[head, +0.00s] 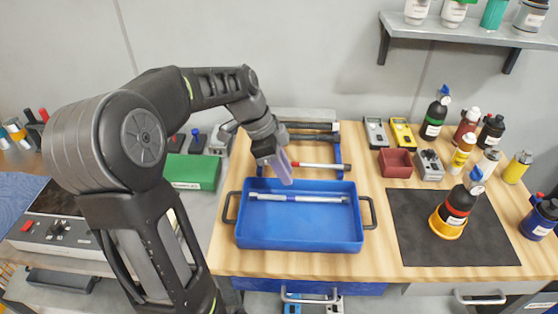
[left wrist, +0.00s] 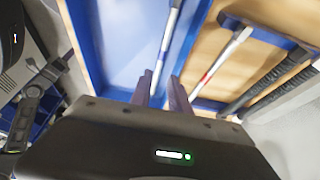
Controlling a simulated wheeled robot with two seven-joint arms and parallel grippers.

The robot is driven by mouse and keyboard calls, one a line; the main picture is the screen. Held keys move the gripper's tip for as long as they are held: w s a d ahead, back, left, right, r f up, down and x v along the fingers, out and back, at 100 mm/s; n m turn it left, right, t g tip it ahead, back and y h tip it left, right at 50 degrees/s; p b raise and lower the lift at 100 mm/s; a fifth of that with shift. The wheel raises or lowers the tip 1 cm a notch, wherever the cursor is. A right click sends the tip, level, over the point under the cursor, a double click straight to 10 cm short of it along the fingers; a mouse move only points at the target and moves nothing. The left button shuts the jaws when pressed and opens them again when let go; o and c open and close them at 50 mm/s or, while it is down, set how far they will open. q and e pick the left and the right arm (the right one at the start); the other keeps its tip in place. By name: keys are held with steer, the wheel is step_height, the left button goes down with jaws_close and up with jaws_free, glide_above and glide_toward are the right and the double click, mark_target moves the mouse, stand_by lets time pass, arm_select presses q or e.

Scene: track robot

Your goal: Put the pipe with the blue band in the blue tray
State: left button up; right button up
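The pipe with the blue band (head: 290,198) lies inside the blue tray (head: 300,240), along its back part. In the left wrist view the same pipe (left wrist: 166,40) lies on the tray floor (left wrist: 118,40), beyond my fingertips. My left gripper (head: 285,180) is above the tray's back left part, fingers pointing down. In the left wrist view its two purple fingers (left wrist: 160,84) stand apart with nothing held between them. The pipe is apart from the fingers. My right gripper is not in view.
A pipe with a red band (head: 318,165) and dark pipes (head: 308,125) rest on a blue rack (head: 346,165) behind the tray. A dark mat (head: 410,235) with a bottle (head: 458,210) is to the right. A green box (head: 192,172) is at left.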

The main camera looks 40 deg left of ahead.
arm_select(q)
steer(key=shift+v, duration=1.85)
steer(key=shift+c, duration=0.2)
